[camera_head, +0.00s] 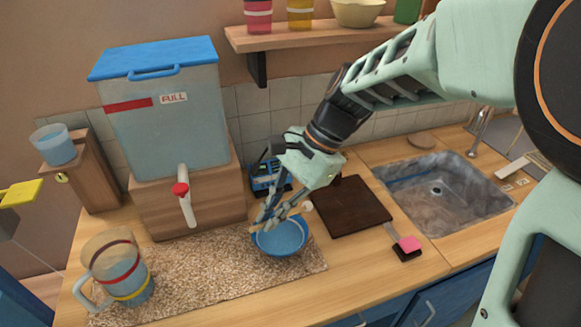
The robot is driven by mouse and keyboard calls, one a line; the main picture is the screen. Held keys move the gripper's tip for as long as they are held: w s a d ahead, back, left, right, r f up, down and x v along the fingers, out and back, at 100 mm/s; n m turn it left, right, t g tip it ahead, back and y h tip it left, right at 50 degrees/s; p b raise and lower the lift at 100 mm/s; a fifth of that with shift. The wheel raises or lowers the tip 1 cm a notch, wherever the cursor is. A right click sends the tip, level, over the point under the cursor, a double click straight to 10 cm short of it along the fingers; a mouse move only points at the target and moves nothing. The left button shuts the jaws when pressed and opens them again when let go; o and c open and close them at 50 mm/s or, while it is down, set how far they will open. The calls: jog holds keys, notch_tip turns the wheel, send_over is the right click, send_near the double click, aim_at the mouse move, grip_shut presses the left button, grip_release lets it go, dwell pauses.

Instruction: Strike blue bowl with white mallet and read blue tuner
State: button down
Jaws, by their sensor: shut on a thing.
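The blue bowl (283,242) stands upright on the speckled mat at the middle front. My gripper (268,218) is over the bowl's back left rim, pointing down, and is shut on the white mallet (307,206). The mallet's pale head shows just right of the fingers, above the bowl's back right rim; most of its handle is hidden by the fingers. I cannot tell whether the mallet touches the bowl. The blue tuner (264,182) stands on the counter behind the gripper, by the tiled wall. My gripper partly hides it, and its reading is too small to tell.
A large water tank (167,125) with a red-handled tap stands on a wooden box at left. A jug (119,268) is on the speckled mat (210,270). A dark board (350,207), a pink sponge (409,244) and a sink (440,190) lie to the right.

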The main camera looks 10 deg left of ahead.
jog(key=p, duration=0.1)
jog(key=r+p, duration=0.1)
jog(key=p, duration=0.1)
jog(key=w+r+g+p, duration=0.1)
jog(key=shift+d+r+y+p, duration=0.2)
jog(key=shift+d+y+p, duration=0.1)
jog(key=shift+y, duration=0.1)
jog(key=shift+a, duration=0.1)
dwell(1.2)
